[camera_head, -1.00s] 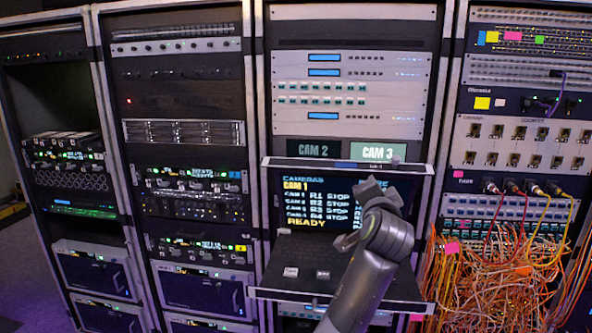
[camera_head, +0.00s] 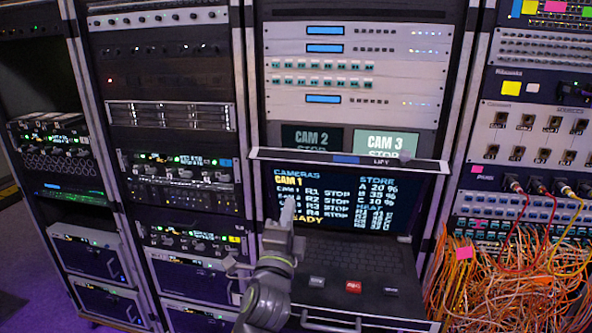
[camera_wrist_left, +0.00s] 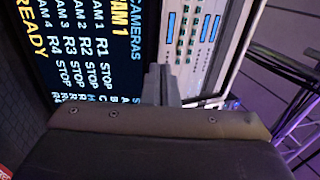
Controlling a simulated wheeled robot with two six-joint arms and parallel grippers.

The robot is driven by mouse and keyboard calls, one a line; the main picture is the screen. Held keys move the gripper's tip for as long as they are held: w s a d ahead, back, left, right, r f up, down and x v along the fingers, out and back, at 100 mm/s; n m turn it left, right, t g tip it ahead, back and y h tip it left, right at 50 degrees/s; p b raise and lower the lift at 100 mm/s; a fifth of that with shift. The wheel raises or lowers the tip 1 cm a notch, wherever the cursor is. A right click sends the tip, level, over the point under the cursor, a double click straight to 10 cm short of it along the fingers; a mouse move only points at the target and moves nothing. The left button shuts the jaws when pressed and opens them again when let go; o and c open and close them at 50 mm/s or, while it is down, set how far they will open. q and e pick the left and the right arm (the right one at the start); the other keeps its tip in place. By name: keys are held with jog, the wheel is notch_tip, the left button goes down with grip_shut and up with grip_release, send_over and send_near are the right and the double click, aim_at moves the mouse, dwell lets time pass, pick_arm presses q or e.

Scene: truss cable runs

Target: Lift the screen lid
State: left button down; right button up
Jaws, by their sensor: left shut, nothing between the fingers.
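The screen lid (camera_head: 385,190) stands raised at the back of the keyboard drawer (camera_head: 385,262), showing lit camera text. A lip with a blue strip and a "LIFT" label (camera_head: 380,161) runs along its top edge. My left gripper (camera_head: 287,212) is shut and empty in front of the lid's lower left part, covering some text. In the left wrist view the shut fingers (camera_wrist_left: 160,84) overlap the screen edge, with the lit screen (camera_wrist_left: 85,45) to their left. I cannot tell whether they touch it. My right gripper is not in view.
Two small monitors, CAM 2 (camera_head: 311,138) and CAM 3 (camera_head: 389,144), sit just above the lid. A dense bundle of orange cables (camera_head: 495,280) hangs at the right. Racks (camera_head: 170,150) stand to the left. The drawer has a front handle (camera_head: 331,322) and a red key (camera_head: 353,287).

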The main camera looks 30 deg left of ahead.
pick_arm(q)
jog(key=p, duration=0.2)
send_near(299, 168)
jog(key=w+r, duration=0.4)
jog(key=shift+w+a+r, duration=0.15)
jog(key=shift+w+a, duration=0.35)
jog(key=shift+w, duration=0.15)
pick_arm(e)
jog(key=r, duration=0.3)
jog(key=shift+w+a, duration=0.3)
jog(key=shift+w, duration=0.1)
pick_arm(q)
jog(key=shift+w+a+r, duration=0.2)
jog(key=shift+w+r, duration=0.2)
jog(key=shift+w, duration=0.1)
jog(key=w+a+r+g+p, duration=0.1)
jog(key=w+a+r+p, duration=0.1)
jog(key=w, duration=1)
jog(key=shift+a+r+g, duration=0.3)
jog(key=shift+a+r, duration=0.1)
jog(key=shift+a, duration=0.35)
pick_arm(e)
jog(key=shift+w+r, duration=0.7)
